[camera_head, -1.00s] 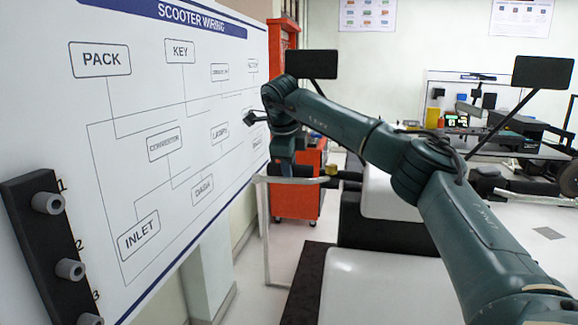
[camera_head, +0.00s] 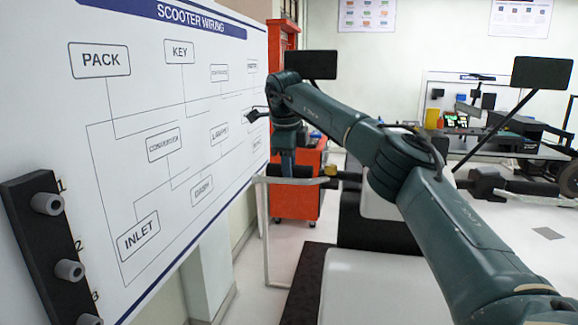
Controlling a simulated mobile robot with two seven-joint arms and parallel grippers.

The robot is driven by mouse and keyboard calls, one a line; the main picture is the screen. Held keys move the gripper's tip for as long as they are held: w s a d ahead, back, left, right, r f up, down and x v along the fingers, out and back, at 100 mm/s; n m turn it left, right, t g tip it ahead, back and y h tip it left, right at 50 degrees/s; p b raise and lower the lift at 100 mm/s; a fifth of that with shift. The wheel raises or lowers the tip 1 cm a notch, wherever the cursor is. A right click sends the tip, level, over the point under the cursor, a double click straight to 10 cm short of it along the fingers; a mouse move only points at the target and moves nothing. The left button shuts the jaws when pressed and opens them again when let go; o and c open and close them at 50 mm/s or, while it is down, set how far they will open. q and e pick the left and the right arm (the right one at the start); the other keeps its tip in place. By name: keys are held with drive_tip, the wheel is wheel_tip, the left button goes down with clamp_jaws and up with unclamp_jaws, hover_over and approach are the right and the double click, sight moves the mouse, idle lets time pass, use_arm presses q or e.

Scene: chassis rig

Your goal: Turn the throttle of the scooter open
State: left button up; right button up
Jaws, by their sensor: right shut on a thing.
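The scooter's handlebar shows in the middle of the head view, with a dark throttle grip (camera_head: 301,181) at its left end and another dark grip (camera_head: 530,187) at the right. My right arm comes in from the lower right and reaches across to the left end. My right gripper (camera_head: 287,169) points down there and is shut on the throttle grip. Its fingertips are small and partly lost against the dark grip, so the grip's turn angle cannot be read. My left gripper is not in view.
Black mirrors (camera_head: 310,65) and (camera_head: 543,73) stand above the handlebar. A white wiring board (camera_head: 150,100) with a black peg strip (camera_head: 40,250) stands close on the left. A red cabinet (camera_head: 297,200) is behind the gripper. A workbench (camera_head: 510,148) stands at the back right.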

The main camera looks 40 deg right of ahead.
drive_tip(key=shift+r, duration=0.1)
drive_tip(key=o, duration=1)
drive_tip(key=shift+c, duration=0.2)
drive_tip(key=v, duration=1.3)
